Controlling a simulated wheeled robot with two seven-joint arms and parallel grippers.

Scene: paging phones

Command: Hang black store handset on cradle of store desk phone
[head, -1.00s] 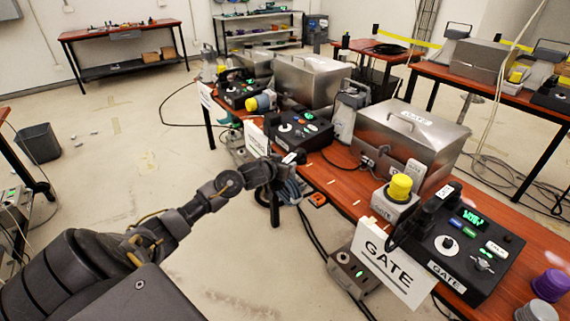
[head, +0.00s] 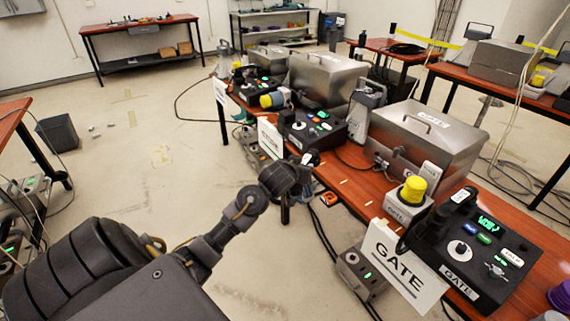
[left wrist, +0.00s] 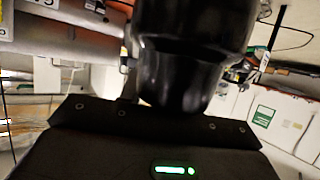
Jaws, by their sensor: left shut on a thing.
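My left gripper (head: 303,163) is at the front edge of the long table, just in front of the middle desk phone. It is shut on a black handset (left wrist: 190,50), whose glossy, rounded dark body fills the upper middle of the left wrist view. In the head view the held handset is mostly lost against my dark wrist. The middle desk phone (head: 312,128), a black box with lit green buttons, is likely the store phone, but its label is too small to read. Its cradle is not clear. My right gripper is not in view.
The GATE desk phone (head: 475,250) with its own black handset stands at the right, behind a GATE sign (head: 402,268). A white sign (head: 270,137) hangs by the middle phone. A metal case (head: 425,140) and yellow-topped beacon (head: 411,190) stand between. Open floor lies left.

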